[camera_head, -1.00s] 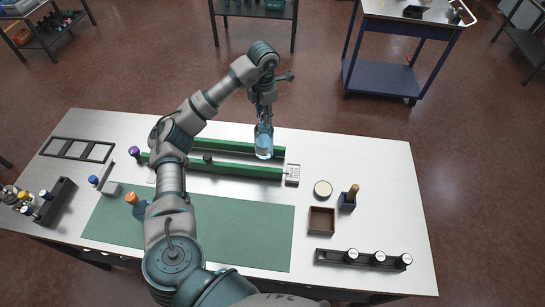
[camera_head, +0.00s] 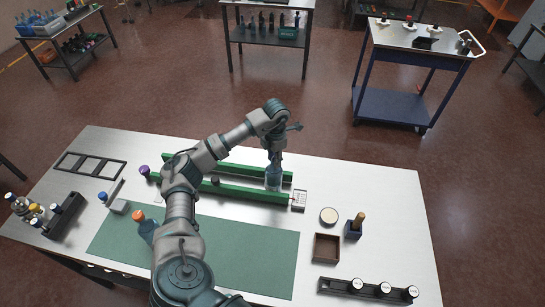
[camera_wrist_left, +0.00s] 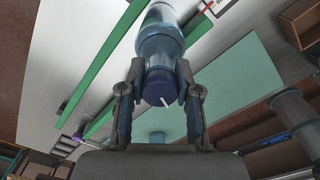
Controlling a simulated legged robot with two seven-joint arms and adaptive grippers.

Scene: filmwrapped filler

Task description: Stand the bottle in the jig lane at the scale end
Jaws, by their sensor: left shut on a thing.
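A clear blue bottle (camera_head: 273,180) with a dark blue cap (camera_wrist_left: 159,88) is upright between the two green rails of the jig (camera_head: 245,193), near their right end by the white scale plate (camera_head: 299,200). My left gripper (camera_head: 274,163) is above it, shut on its cap end. The left wrist view shows the bottle (camera_wrist_left: 160,42) between the fingers (camera_wrist_left: 158,98). The bottle's base is partly hidden by the near rail, so I cannot tell whether it touches the table. My right gripper is not in view.
Another bottle with an orange cap (camera_head: 138,215) is on the left, partly behind my arm. A green mat (camera_head: 250,255) lies in front of the jig. A round pale disc (camera_head: 329,215), a brown tray (camera_head: 327,248) and a black rack (camera_head: 340,285) are on the right.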

